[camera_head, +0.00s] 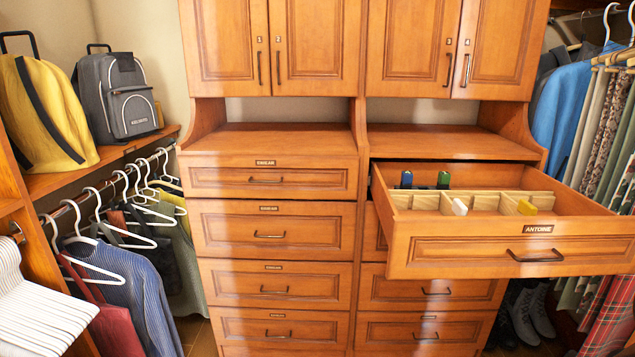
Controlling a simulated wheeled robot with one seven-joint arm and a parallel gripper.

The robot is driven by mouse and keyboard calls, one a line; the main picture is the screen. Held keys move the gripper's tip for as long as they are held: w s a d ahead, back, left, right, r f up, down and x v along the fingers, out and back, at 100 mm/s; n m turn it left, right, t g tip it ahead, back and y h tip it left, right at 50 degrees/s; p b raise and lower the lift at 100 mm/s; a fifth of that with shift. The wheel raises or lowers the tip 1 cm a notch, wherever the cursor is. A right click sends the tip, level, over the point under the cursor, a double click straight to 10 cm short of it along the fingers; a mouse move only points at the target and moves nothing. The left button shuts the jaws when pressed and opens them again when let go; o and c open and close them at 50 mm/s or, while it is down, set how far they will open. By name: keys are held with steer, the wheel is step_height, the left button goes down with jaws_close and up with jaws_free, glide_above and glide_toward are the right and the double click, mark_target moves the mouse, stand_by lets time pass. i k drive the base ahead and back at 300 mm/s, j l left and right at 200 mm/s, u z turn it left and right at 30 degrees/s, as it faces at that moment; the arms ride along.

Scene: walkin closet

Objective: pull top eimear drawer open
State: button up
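The top drawer of the left wooden cabinet column (230,181) is shut, its front flush with the cabinet. A small dark label plate (265,162) on its upper edge appears to read EIMEAR. A dark bar handle (265,181) sits at the middle of its front. My gripper is not in view, and nothing of my arm shows near the drawer.
The ANTOINE drawer (440,258) on the right stands pulled far out, with dividers and small items inside. Shut drawers (230,230) lie below. Clothes hang at both sides. Backpacks (118,95) stand on a shelf at left. The space before the left column looks clear.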

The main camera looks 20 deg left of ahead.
mark_target(279, 177)
steer(key=i+j+u, duration=0.45)
steer(key=i+u, duration=0.2)
steer(key=i, duration=0.15)
